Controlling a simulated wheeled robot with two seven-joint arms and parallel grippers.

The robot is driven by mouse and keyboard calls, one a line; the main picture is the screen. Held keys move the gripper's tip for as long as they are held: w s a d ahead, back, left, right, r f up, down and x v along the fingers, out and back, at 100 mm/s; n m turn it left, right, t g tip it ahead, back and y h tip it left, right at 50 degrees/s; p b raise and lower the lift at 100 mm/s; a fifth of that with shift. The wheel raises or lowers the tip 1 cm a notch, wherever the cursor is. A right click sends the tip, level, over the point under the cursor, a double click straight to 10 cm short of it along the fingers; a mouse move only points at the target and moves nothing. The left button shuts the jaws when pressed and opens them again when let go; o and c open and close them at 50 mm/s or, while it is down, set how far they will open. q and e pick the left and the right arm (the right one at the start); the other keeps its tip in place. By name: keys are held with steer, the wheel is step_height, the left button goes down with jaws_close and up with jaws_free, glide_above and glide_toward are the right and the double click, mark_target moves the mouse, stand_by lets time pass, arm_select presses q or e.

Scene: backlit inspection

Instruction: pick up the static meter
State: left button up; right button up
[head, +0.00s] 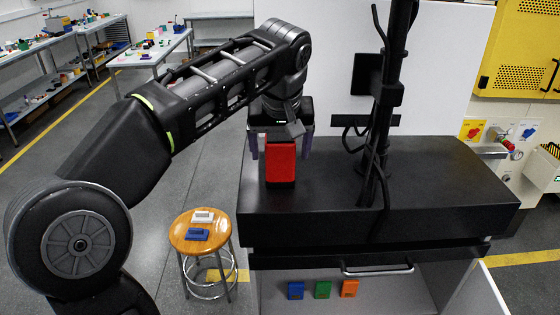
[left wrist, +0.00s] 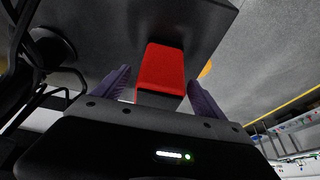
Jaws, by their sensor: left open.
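A red box-shaped device (head: 281,164), which looks like the static meter, stands on the black worktop (head: 440,185) near its left end. It also shows in the left wrist view (left wrist: 162,68), with a grey part at its near end. My left gripper (head: 281,153) is open above and behind the device, its two purple-grey fingers on either side with gaps. In the left wrist view the fingers (left wrist: 160,78) also flank it, apart from it. I cannot tell how deep the fingers reach. My right gripper is not in view.
A black post (head: 385,100) with cables rises from the worktop right of the device. A wooden stool (head: 202,246) holds a white and a blue device. Worktop space right of the post is clear.

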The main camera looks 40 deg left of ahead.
mark_target(280, 160)
arm_select(q)
steer(key=x, duration=0.5)
steer(key=shift+w+p, duration=0.1)
steer(key=shift+p, duration=0.2)
steer(key=c, duration=1.7)
steer(key=shift+r, duration=0.1)
